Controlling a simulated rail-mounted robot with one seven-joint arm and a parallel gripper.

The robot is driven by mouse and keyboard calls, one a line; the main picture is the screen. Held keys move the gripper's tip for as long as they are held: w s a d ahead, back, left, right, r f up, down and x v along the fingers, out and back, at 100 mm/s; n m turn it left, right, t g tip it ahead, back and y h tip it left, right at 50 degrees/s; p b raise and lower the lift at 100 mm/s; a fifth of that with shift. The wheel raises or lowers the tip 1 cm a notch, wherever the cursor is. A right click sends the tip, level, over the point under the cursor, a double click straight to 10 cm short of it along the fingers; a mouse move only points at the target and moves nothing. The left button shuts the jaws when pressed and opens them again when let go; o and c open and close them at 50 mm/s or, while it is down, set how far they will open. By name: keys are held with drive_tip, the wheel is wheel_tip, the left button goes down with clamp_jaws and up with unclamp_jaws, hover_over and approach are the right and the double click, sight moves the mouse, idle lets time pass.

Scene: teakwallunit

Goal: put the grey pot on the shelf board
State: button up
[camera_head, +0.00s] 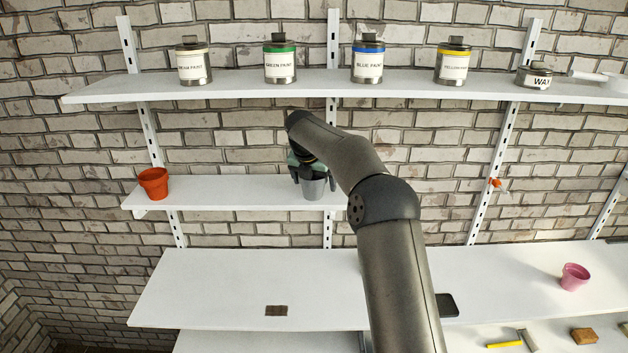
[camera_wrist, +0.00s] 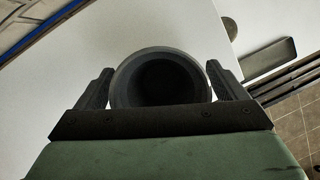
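The grey pot (camera_head: 314,188) is upright at the right part of the lower shelf board (camera_head: 230,190). In the head view its base appears at the board's surface; I cannot tell whether it rests on it or hangs just above. My gripper (camera_head: 314,176) reaches it from above, partly hidden by my arm. In the wrist view the pot's round dark opening (camera_wrist: 160,80) fills the space between the two fingers of my gripper (camera_wrist: 160,85). The fingers lie against its sides and look shut on it.
An orange pot (camera_head: 153,184) stands at the board's left end. Several paint tins, one a blue paint tin (camera_head: 368,65), line the upper shelf (camera_head: 220,87). Below is a wide white worktop (camera_head: 220,280) with a brown block (camera_head: 276,311), a dark flat object (camera_head: 447,305) and a pink pot (camera_head: 574,277). The board's middle is clear.

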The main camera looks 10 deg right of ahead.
drive_tip(key=shift+s+a+r, duration=0.1)
drive_tip(key=shift+s+r, duration=0.05)
drive_tip(key=shift+r, duration=0.4)
drive_tip(key=shift+s+a+r+b, duration=0.45)
drive_tip(key=shift+s+r+b, duration=0.25)
drive_tip(key=shift+r, duration=0.15)
drive_tip(key=s+a+b, duration=0.4)
drive_tip(key=s+a, duration=0.2)
drive_tip(key=s, duration=0.3)
drive_tip(key=s+d+f+m+g, duration=0.1)
drive_tip(key=s+f+m, duration=0.3)
drive_tip(key=s+m, duration=0.6)
drive_tip(key=s+d+f+m+g+y, duration=0.1)
drive_tip(key=s+d+f+m, duration=0.2)
drive_tip(key=s+m, duration=0.7)
drive_tip(key=s+d+f+m+g+y, duration=0.1)
drive_tip(key=s+d+f+m, duration=0.2)
drive_tip(key=s+m, duration=0.6)
drive_tip(key=s+f, duration=0.2)
drive_tip(key=s, duration=0.9)
drive_tip(key=shift+m, duration=0.4)
